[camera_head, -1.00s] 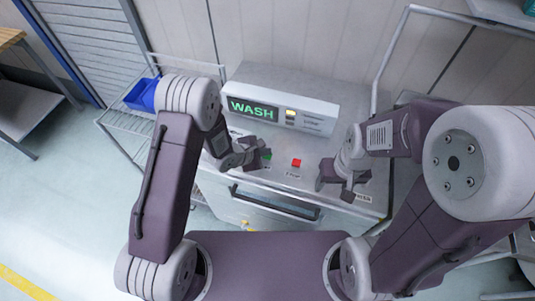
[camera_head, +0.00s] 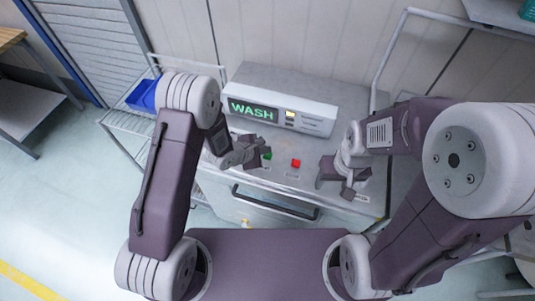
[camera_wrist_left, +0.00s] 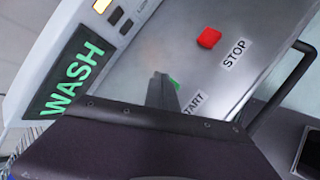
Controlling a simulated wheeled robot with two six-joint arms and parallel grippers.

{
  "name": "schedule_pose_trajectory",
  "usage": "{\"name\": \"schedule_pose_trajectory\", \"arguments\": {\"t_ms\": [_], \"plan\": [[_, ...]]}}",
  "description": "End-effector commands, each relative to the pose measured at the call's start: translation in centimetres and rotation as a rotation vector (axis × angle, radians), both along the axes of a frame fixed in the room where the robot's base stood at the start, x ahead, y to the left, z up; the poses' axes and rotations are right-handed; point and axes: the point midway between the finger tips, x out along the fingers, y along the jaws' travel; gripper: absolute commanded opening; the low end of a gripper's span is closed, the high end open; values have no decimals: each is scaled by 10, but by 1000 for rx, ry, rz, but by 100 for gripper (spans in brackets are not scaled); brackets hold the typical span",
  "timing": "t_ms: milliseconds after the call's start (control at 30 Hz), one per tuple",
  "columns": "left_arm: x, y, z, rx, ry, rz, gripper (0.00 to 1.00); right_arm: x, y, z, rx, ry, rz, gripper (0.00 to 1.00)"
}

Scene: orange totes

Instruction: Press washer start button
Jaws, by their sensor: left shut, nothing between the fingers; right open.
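The washer (camera_head: 340,205) has a sloped grey top and a console whose green display (camera_head: 252,109) reads WASH. The green start button (camera_head: 267,155) is on the top panel; in the left wrist view only a sliver of it (camera_wrist_left: 175,84) shows behind the finger, beside the START label. My left gripper (camera_head: 257,152) is shut and empty, with its tip right at the green button; I cannot tell whether it touches. In the left wrist view its dark finger (camera_wrist_left: 162,91) points at the button. My right gripper (camera_head: 335,185) is open and empty over the right front of the top.
A red STOP button (camera_head: 296,163) sits right of the green one, and also shows in the left wrist view (camera_wrist_left: 209,37). A black handle bar (camera_head: 275,204) crosses the washer's front. A blue bin (camera_head: 143,94) stands on a wire rack at left.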

Motion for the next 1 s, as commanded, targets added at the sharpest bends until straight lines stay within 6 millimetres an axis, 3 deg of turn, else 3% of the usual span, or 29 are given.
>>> {"name": "schedule_pose_trajectory", "arguments": {"t_ms": [533,1000], "plan": [[0,0,51,0,0,0,0,0,0,53,0,0,0,59],[0,0,50,0,0,0,0,0,0,52,0,0,0,59]]}}
